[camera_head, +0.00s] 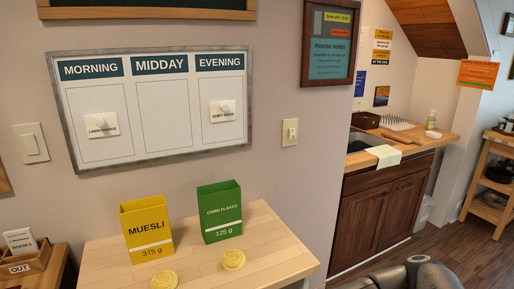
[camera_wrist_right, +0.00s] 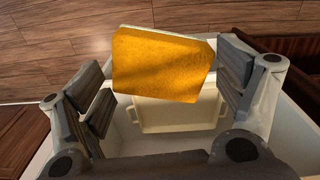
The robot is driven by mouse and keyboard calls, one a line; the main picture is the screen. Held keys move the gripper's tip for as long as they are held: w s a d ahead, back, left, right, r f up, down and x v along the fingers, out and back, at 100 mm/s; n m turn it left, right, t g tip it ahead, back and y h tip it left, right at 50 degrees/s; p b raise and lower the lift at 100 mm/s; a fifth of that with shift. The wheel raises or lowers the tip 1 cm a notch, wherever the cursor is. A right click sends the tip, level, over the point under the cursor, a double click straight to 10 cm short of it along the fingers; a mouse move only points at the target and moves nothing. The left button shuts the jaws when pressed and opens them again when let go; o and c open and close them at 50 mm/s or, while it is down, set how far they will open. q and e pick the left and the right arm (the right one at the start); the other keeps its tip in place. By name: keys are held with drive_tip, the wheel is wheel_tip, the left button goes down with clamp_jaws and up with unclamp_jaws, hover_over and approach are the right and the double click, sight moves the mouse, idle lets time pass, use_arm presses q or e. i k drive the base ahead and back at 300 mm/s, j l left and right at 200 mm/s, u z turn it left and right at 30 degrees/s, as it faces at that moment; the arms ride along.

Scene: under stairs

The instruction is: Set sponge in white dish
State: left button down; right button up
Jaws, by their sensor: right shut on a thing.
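The sponge (camera_wrist_right: 160,64), an orange-yellow block with a paler edge, shows in the right wrist view. My right gripper (camera_wrist_right: 164,84) is shut on it, with a dark finger pad at either side. A cream-white rectangular dish (camera_wrist_right: 170,121) with side handles shows beyond and below the sponge, partly hidden by it. The gap between sponge and dish cannot be judged. My left gripper is in neither view.
A larger white box-like surround (camera_wrist_right: 285,128) encloses the dish, with wood flooring (camera_wrist_right: 60,35) outside. In the head view, a light wood table (camera_head: 200,265) holds a muesli box (camera_head: 146,228) and a corn flakes box (camera_head: 219,211). A counter (camera_head: 395,148) stands at right.

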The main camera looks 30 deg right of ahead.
sight(433, 137)
drive_tip(key=i+l+z, duration=0.25)
drive_tip(key=l+z, duration=0.25)
drive_tip(key=l, duration=0.2)
drive_tip(key=i+l+z, duration=0.45)
drive_tip(key=l, duration=0.2)
drive_tip(key=i+l+z, duration=0.3)
drive_tip(key=l+z, duration=0.2)
drive_tip(key=i+l+z, duration=0.35)
drive_tip(key=i+z, duration=0.15)
drive_tip(key=i+l+z, duration=0.1)
drive_tip(key=i+z, duration=0.35)
drive_tip(key=i+l+u, duration=0.2)
drive_tip(key=i, duration=0.3)
drive_tip(key=i+l+u, duration=0.1)
drive_tip(key=i+u, duration=0.15)
drive_tip(key=i, duration=0.3)
drive_tip(key=i+l+u, duration=0.2)
drive_tip(key=i, duration=0.3)
